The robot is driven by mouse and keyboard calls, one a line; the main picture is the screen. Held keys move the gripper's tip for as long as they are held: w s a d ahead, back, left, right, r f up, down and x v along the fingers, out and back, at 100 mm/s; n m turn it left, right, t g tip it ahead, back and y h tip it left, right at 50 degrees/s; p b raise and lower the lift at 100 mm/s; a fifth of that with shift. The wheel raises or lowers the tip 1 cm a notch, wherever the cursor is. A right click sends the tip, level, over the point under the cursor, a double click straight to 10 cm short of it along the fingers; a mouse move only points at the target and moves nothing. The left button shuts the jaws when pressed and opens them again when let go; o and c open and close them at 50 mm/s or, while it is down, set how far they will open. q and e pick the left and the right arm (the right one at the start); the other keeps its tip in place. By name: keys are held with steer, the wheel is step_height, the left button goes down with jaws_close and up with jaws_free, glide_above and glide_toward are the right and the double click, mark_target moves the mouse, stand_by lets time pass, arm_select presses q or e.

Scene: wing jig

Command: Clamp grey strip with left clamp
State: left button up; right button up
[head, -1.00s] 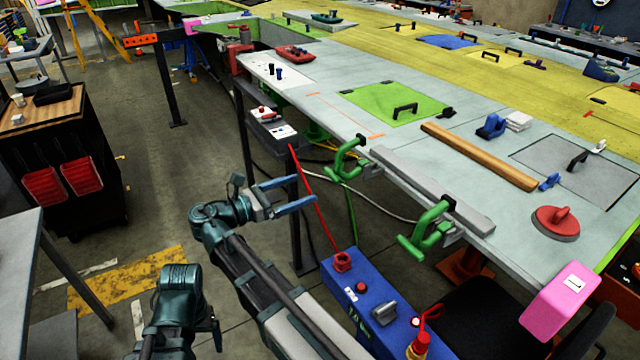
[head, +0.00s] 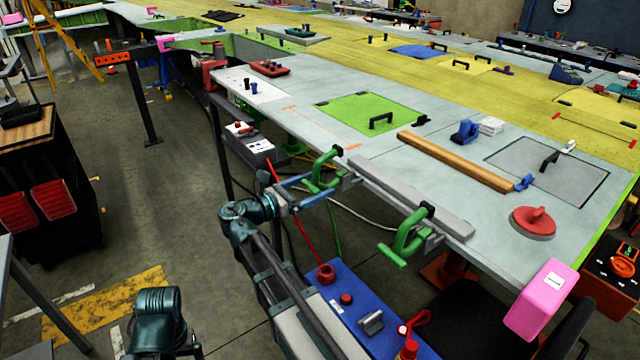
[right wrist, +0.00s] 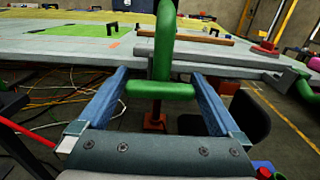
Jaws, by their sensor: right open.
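The grey strip (head: 410,195) lies along the near edge of the light grey table panel. The green left clamp (head: 322,172) is at the strip's left end; its black tip is by the table edge. I cannot tell whether it presses on the strip. A second green clamp (head: 404,240) is near the strip's right end. My right gripper (head: 328,186) is open at the left clamp. In the right wrist view, the clamp's green handle (right wrist: 160,90) stands between the blue fingers of the gripper (right wrist: 160,77), not gripped. My left gripper is not visible.
A blue box (head: 365,320) with red knobs stands below the table edge. A wooden bar (head: 455,160), a red round handle (head: 533,222) and a green panel (head: 368,118) are on the table. A pink block (head: 540,298) is at the right corner.

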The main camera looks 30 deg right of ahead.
steer(key=shift+d, duration=0.95)
jaws_close()
